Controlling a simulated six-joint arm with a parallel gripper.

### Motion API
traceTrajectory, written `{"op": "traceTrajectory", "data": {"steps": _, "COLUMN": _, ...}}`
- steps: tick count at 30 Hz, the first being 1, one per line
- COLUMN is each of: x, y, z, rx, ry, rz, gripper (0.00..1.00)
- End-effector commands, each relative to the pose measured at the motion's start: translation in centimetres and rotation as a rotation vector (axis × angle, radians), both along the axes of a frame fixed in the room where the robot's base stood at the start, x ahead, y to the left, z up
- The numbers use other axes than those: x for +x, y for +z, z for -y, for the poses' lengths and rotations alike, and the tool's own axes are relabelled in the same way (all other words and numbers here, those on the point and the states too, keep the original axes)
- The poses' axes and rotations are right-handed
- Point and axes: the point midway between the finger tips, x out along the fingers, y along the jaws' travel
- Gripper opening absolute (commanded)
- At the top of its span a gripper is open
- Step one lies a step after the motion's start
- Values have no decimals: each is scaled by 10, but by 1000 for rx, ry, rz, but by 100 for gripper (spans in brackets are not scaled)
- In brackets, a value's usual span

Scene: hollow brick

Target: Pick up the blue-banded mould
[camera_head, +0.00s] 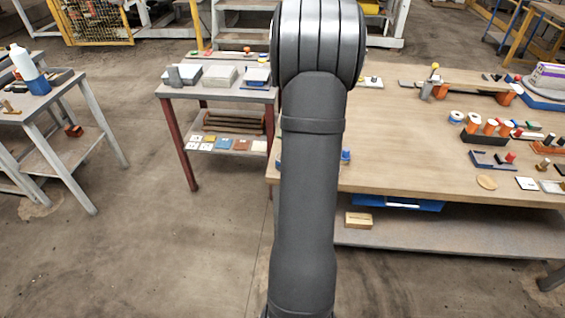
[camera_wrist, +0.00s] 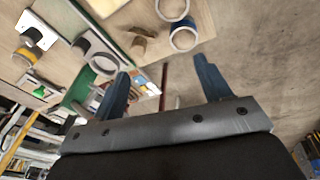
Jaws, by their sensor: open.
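My gripper (camera_wrist: 163,80) shows in the wrist view with its two dark blue fingers wide apart and nothing between them. Beyond the fingers, at the top of the wrist view, is a round hollow piece with blue bands (camera_wrist: 184,23), which looks like the blue-banded mould. One ring of it is cut by the top edge, and a second ring lies nearer the fingers. It is apart from my gripper. In the head view my arm covers the middle, and my gripper is not visible. A small blue thing (camera_head: 346,156) shows beside the arm at the bench's edge; I cannot tell whether it is the mould.
In the wrist view, a grey ring-shaped piece (camera_wrist: 103,64) and a yellow-banded piece (camera_wrist: 26,54) lie to the left. A brown piece (camera_wrist: 141,42) lies between. In the head view, the wooden bench (camera_head: 420,150) has a clear middle, with several small items to its right.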

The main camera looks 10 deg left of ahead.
Motion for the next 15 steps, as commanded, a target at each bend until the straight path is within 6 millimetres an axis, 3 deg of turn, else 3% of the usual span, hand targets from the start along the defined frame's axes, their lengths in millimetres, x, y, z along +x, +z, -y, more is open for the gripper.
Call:
{"op": "traceTrajectory", "data": {"steps": 1, "x": -4, "y": 8, "z": -16, "rx": -58, "ry": 155, "rz": -1, "gripper": 70}}
{"op": "traceTrajectory", "data": {"steps": 6, "x": -19, "y": 28, "z": -45, "rx": -240, "ry": 613, "rz": -30, "gripper": 70}}
{"op": "traceTrajectory", "data": {"steps": 10, "x": -27, "y": 39, "z": -57, "rx": -328, "ry": 834, "rz": -55, "gripper": 70}}
{"op": "traceTrajectory", "data": {"steps": 15, "x": -30, "y": 40, "z": -61, "rx": -371, "ry": 943, "rz": -73, "gripper": 70}}
